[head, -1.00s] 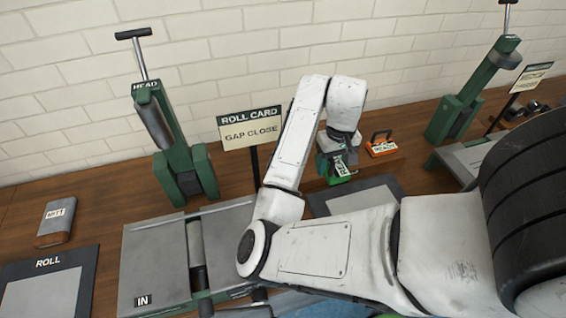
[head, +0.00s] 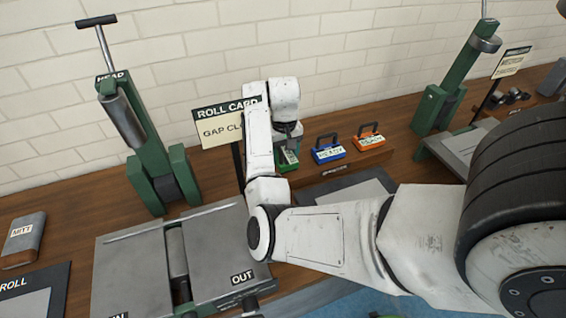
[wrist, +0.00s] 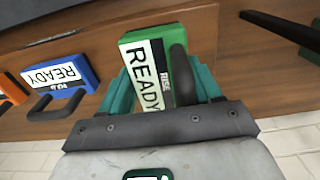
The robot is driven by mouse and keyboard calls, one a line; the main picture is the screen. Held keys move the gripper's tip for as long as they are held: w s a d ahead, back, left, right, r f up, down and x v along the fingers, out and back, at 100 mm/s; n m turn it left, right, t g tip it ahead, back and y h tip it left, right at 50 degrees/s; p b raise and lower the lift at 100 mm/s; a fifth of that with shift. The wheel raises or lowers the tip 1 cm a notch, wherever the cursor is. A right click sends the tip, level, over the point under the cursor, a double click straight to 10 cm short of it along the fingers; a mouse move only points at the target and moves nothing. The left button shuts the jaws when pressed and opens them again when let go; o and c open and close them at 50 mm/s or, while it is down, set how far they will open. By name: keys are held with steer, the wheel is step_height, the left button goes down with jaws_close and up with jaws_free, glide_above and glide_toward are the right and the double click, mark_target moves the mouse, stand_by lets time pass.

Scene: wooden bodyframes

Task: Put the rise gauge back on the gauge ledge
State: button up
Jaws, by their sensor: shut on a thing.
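The rise gauge is a green block with a dark handle and a white READY label. It shows in the wrist view (wrist: 160,75) between my teal fingers, and in the head view (head: 289,158) just below my wrist. My gripper (wrist: 172,88) is shut on it. The gauge ledge (head: 345,168) is a low wooden step at the back of the bench. The green gauge is at its left end, left of the blue gauge. Whether its underside touches the ledge I cannot tell.
A blue gauge (head: 328,153) and an orange gauge (head: 370,141) stand on the ledge. The roll card sign (head: 222,130) is close on the left of my forearm. A green-framed roller (head: 150,150) stands farther left. A grey-topped mat lies before the ledge.

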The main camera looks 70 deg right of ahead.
steer(key=shift+w+d+f+p, duration=0.15)
steer(key=shift+f+p, duration=0.25)
steer(key=shift+f, duration=1.4)
steer(key=shift+f, duration=0.1)
steer(key=o, duration=1.3)
steer(key=shift+o, duration=0.2)
step_height(320, 180, up, 12)
steer(key=shift+r+p, duration=0.15)
steer(key=shift+p, duration=0.35)
